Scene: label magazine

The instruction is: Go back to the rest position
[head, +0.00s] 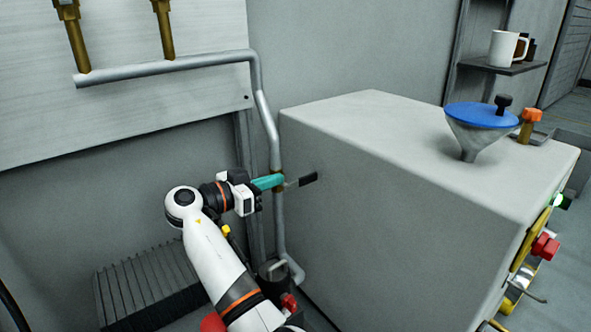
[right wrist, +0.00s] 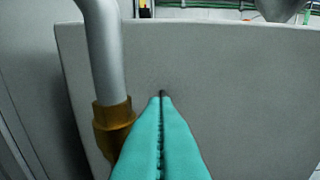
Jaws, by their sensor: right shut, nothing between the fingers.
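My right gripper (head: 279,181) reaches in beside the left side of the big grey cabinet (head: 400,190). Its teal fingers are shut with nothing between them. In the right wrist view the closed fingertips (right wrist: 163,99) point at the cabinet's flat grey face (right wrist: 220,90). A small dark piece (head: 308,179) shows just beyond the fingertips; I cannot tell whether they touch it. My left gripper is not in view.
A grey vertical pipe (head: 278,225) with a brass collar (right wrist: 113,118) stands close to the right gripper. A blue-topped funnel (head: 482,115) stands on the cabinet. A ribbed dark block (head: 145,285) is low at left. A white mug (head: 503,48) sits on a back shelf.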

